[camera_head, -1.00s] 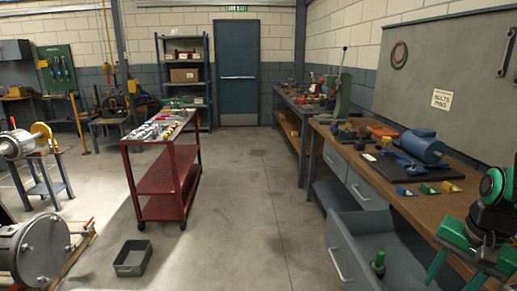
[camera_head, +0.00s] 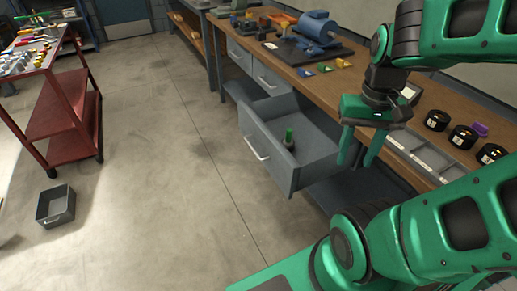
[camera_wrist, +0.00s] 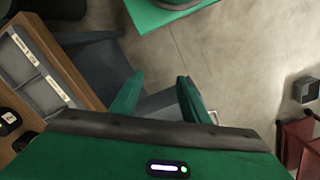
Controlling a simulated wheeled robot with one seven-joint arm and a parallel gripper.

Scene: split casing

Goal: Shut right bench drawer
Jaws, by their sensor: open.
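The grey bench drawer (camera_head: 262,123) is pulled out from the wooden workbench, to the right of two shut drawers. Its bar handle (camera_head: 257,148) is on the front panel. A dark object with a green top (camera_head: 289,138) stands inside it. My gripper (camera_head: 357,160) is open and empty, its fingers pointing down, to the right of the drawer in the head view. It appears apart from the drawer. In the wrist view my open fingers (camera_wrist: 159,80) show with part of the grey drawer (camera_wrist: 158,103) beyond them, and the handle (camera_wrist: 222,118) right of them.
The workbench (camera_head: 352,82) carries a blue vise-like machine (camera_head: 315,28), a grey divided tray (camera_head: 425,152) and black round containers (camera_head: 437,120). Two shut drawers (camera_head: 272,77) sit left. A red cart (camera_head: 55,110) and a grey bin (camera_head: 55,206) stand left. The floor between is clear.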

